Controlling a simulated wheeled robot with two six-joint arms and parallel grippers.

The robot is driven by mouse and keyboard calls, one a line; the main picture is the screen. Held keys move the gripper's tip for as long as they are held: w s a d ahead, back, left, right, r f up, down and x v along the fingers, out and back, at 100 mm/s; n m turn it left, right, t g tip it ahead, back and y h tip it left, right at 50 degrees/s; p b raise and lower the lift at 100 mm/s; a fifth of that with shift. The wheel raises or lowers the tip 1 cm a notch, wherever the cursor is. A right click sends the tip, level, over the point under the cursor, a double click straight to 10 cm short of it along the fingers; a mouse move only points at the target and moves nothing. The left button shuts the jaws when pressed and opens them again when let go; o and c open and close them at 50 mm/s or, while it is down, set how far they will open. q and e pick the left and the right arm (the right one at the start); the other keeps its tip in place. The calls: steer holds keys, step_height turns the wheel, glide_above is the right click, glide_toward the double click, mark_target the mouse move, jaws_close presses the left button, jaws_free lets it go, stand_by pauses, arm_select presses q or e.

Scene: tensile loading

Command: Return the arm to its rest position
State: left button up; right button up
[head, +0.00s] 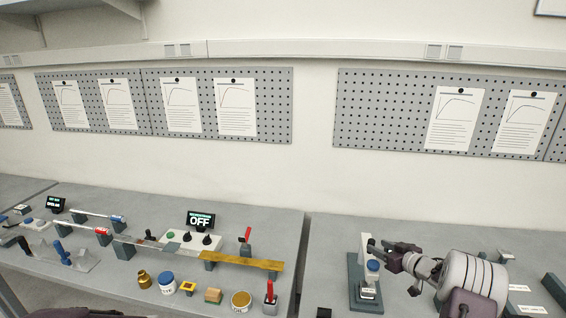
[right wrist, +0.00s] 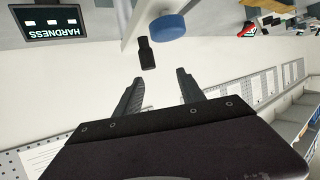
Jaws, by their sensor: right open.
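My right gripper (head: 385,250) is in front of the upper part of a hardness tester (head: 354,275) on the right table. In the right wrist view my right gripper (right wrist: 160,92) shows two spread dark fingers with nothing between them. Beyond the fingertips are a black tip (right wrist: 146,53) and a blue round part (right wrist: 167,27), apart from the fingers. A display reading HARDNESS (right wrist: 55,25) is at the upper left there. My right arm (head: 470,280) reaches in from the lower right. My left gripper is not in view.
The left table (head: 285,225) holds a control box (head: 190,240) with an OFF display (head: 201,220), a brass-coloured bar (head: 245,262), several small jars and blocks, and a red-handled tool (head: 270,291). A gap separates the tables. Pegboards (head: 400,105) hang on the wall behind.

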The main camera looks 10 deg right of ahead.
steer(key=a+r+b, duration=0.1)
steer(key=a+r, duration=0.3)
steer(key=a, duration=0.4)
steer(key=a+r+y+b, duration=0.1)
steer(key=a+r, duration=0.3)
steer(key=a, duration=0.4)
steer(key=a+r+b, duration=0.1)
steer(key=a+r, duration=0.4)
steer(key=a, duration=0.3)
steer(key=s+f+m+g+h, duration=0.1)
steer(key=s+f+g, duration=0.3)
steer(key=s, duration=0.7)
steer(key=s+f+m+g+h, duration=0.1)
steer(key=s+f+g, duration=0.3)
steer(key=s+f, duration=0.4)
steer(key=s+f+m+g+h, duration=0.1)
steer(key=s+f+g, duration=0.3)
steer(key=s, duration=0.9)
step_height(320, 180, down, 3)
steer(key=shift+s+a+r+h, duration=0.1)
steer(key=shift+s+a+h, duration=0.1)
steer(key=shift+s+h, duration=0.2)
steer(key=shift+w+d, duration=0.15)
steer(key=shift+d, duration=0.05)
steer(key=shift+a, duration=0.1)
